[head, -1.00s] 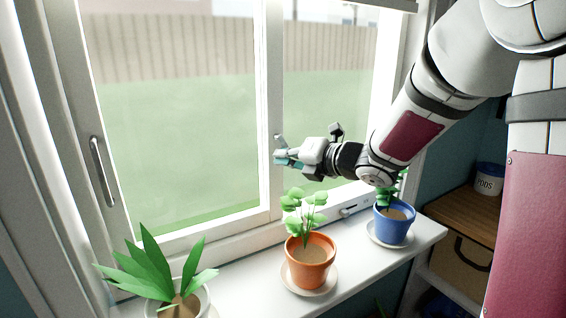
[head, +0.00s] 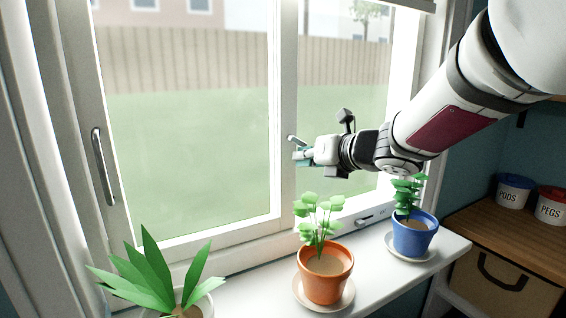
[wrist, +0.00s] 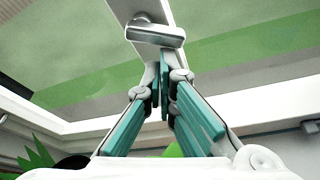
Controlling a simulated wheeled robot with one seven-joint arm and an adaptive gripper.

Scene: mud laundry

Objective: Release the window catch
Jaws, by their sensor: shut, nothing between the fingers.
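The window catch (head: 297,140) is a small grey metal lever on the white middle upright of the window (head: 283,110). In the wrist view the catch (wrist: 155,36) lies across the upright, just beyond my fingertips. My gripper (head: 299,158) has teal finger pads and reaches in from the right, just below the catch. In the wrist view my gripper (wrist: 160,85) has its fingertips together with nothing between them. The tips look very close to the catch's lever; I cannot tell whether they touch it.
On the sill (head: 260,291) stand a spiky plant (head: 155,275), an orange pot (head: 325,280) below my gripper, and a blue pot (head: 412,238) below my arm. A long handle (head: 103,165) is on the left frame. Tubs (head: 514,192) stand on a shelf at right.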

